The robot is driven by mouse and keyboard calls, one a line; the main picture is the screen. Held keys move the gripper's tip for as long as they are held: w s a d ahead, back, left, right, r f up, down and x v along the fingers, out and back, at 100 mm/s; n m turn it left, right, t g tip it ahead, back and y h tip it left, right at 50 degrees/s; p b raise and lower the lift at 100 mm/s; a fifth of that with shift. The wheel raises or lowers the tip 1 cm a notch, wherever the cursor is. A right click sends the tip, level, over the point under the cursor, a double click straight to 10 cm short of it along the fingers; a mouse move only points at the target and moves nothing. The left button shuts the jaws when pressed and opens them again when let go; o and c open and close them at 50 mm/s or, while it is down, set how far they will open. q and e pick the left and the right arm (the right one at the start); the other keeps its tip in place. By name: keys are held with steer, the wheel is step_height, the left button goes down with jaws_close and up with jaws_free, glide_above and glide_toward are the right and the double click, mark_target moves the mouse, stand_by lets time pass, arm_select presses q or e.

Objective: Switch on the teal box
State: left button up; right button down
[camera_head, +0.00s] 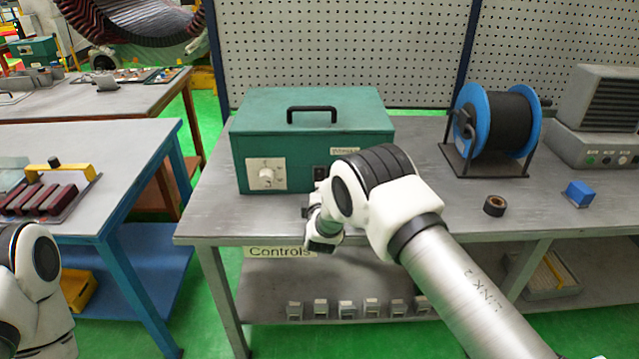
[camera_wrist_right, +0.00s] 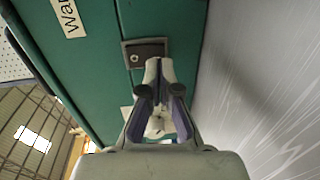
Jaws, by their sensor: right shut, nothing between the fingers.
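The teal box (camera_head: 312,115) stands on the grey workbench, with a black handle on its lid. Its front has a white dial plate (camera_head: 266,174) and a small dark switch (camera_head: 320,173) to the right of it. In the right wrist view the switch (camera_wrist_right: 146,52) is a dark rocker in a brownish frame on the teal front. My right gripper (camera_wrist_right: 158,66) is shut and empty, its fingertips just in front of the switch's lower edge. I cannot tell whether they touch. Only part of my left arm shows at the lower left of the head view; its gripper is out of frame.
A grey machine (camera_head: 600,115) stands at far right. A lower shelf holds several small blocks.

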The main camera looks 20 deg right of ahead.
steer(key=shift+x, duration=1)
